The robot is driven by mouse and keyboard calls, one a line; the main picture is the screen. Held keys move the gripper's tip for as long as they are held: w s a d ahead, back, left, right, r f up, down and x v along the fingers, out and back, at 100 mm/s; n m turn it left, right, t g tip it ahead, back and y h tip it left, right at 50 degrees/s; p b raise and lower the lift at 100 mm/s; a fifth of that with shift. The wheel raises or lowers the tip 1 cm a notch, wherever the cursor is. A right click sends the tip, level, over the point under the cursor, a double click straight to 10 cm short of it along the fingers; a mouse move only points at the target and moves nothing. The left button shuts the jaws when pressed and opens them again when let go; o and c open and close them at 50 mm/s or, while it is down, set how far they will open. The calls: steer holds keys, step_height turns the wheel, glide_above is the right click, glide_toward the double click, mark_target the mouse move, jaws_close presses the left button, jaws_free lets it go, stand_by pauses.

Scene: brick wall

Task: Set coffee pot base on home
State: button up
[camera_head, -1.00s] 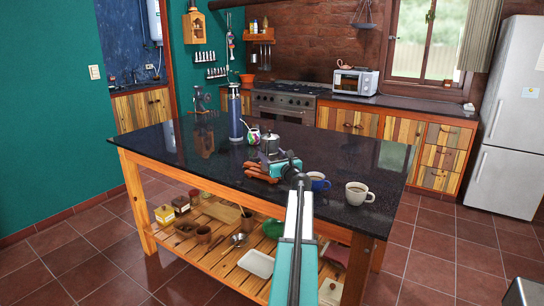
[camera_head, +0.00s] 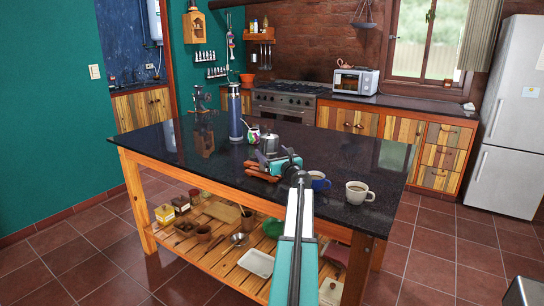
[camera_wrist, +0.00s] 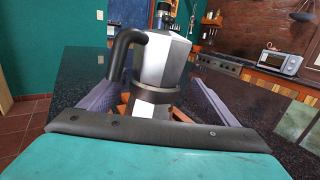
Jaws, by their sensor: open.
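The silver moka-style coffee pot (camera_wrist: 165,62) with a black handle fills the middle of the wrist view. It stands upright, and it also shows on the dark island top in the head view (camera_head: 269,144). My gripper (camera_wrist: 158,95) is open, with its two grey fingers on either side of the pot's lower part; I cannot tell whether they touch it. In the head view my teal gripper (camera_head: 266,160) is right in front of the pot and hides its lower part. Reddish-brown wooden pieces (camera_head: 263,173) lie beside the gripper. No place marked as home can be made out.
A tall grey-blue flask (camera_head: 236,117) and a patterned cup (camera_head: 254,134) stand left of the pot.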

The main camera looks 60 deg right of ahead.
mark_target(272, 148)
step_height(272, 148, up, 2)
steer(key=shift+r, duration=0.1)
steer(key=shift+s+a+r, duration=0.25)
steer(key=shift+s+a, duration=0.15)
steer(key=shift+a, duration=0.25)
steer(key=s+a+r, duration=0.1)
steer(key=s+a, duration=0.7)
steer(key=a, duration=0.3)
steer(key=shift+s+a+r+b, duration=0.15)
steer(key=shift+s+a+b, duration=0.05)
steer(key=shift+a+b, duration=0.2)
stand_by(0.6)
